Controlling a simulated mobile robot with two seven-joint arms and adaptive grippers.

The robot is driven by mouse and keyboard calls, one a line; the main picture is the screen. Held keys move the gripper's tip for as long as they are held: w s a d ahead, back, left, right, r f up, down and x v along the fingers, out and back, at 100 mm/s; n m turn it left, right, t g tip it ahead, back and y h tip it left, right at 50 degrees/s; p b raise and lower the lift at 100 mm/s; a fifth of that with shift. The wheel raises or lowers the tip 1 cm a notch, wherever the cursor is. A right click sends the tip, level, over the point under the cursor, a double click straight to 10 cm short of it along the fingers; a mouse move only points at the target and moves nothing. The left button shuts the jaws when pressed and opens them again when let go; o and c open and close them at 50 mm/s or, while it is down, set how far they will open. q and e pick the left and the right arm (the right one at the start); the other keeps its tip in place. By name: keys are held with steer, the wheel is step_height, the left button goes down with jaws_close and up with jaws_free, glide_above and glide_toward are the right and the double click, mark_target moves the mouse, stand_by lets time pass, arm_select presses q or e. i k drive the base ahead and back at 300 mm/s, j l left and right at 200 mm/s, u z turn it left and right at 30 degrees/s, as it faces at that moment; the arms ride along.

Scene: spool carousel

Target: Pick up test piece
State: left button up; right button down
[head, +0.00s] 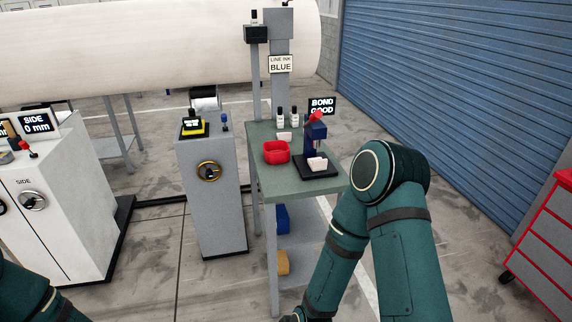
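A small pale block (317,163), which may be the test piece, sits on the black base of a dark blue bench device (316,140) with a red top. A second small pale piece (284,136) lies near the back of the green table (262,185). I cannot tell for sure which is the test piece. My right arm is bent in front of the table's right side, and its forearm runs down to the bottom edge. My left arm shows only at the bottom left corner. Neither gripper is in view.
A red bin (276,152) and small bottles (294,117) stand on the table. A sign (321,106) reads "BOND GOOD". A grey pedestal (211,195) with a dial stands left of the table. Open floor lies in front.

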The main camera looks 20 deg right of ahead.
mark_target(316, 163)
steer(key=l+u, duration=0.1)
steer(key=u, duration=0.25)
steer(key=l+u, duration=0.1)
steer(key=u, duration=0.25)
steer(key=l+u, duration=0.1)
steer(key=u, duration=0.25)
steer(key=l, duration=2.05)
steer(key=k+l, duration=0.1)
steer(key=l, duration=1.9)
